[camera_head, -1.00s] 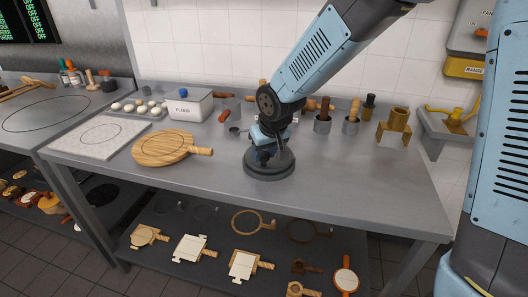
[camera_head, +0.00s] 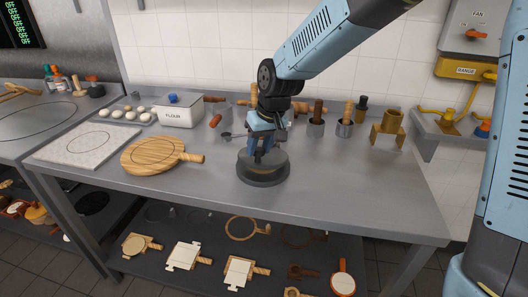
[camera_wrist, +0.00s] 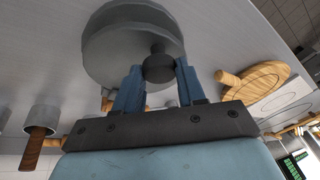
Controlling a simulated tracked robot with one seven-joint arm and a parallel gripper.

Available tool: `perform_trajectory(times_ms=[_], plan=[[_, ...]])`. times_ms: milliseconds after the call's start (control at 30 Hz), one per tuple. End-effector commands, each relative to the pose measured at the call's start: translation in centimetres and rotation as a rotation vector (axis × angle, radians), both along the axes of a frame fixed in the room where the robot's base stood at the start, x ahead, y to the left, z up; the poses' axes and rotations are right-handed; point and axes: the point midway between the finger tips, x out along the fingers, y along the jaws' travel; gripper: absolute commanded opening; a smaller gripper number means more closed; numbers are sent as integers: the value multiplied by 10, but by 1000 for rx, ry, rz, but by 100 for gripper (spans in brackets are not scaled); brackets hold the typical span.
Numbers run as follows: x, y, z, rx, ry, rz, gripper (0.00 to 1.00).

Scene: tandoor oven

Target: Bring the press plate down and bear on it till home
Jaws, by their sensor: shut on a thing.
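The dark grey round press (camera_head: 277,177) stands on the steel counter. Its press plate (camera_head: 245,161) is the upper grey disc, with a wider round part under it. In the wrist view the plate (camera_wrist: 115,42) shows with a dark round knob (camera_wrist: 158,68) on it. My gripper (camera_head: 262,152) points down over the press. In the wrist view my gripper (camera_wrist: 158,72) has its two blue fingers on either side of the knob, shut on it. I cannot tell whether a gap remains between plate and base.
A round wooden board (camera_head: 148,154) with a handle lies left of the press. A white flour box (camera_head: 180,115) and a tray of dough balls stand behind it. Tool cups (camera_head: 315,128) and a brass stand (camera_head: 389,128) are at the back right. The front counter is clear.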

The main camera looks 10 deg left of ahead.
Motion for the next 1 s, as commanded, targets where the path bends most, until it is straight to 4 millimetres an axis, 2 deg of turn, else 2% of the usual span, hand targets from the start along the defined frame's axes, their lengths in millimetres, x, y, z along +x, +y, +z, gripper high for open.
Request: perform_trajectory(times_ms=[200, 533, 567, 800, 1000], plan=[[12, 0, 19, 8, 36, 5, 0], [13, 2, 22, 7, 36, 7, 0], [13, 2, 22, 7, 36, 7, 41], [12, 1, 22, 6, 37, 8, 64], [12, 1, 21, 6, 38, 8, 64]])
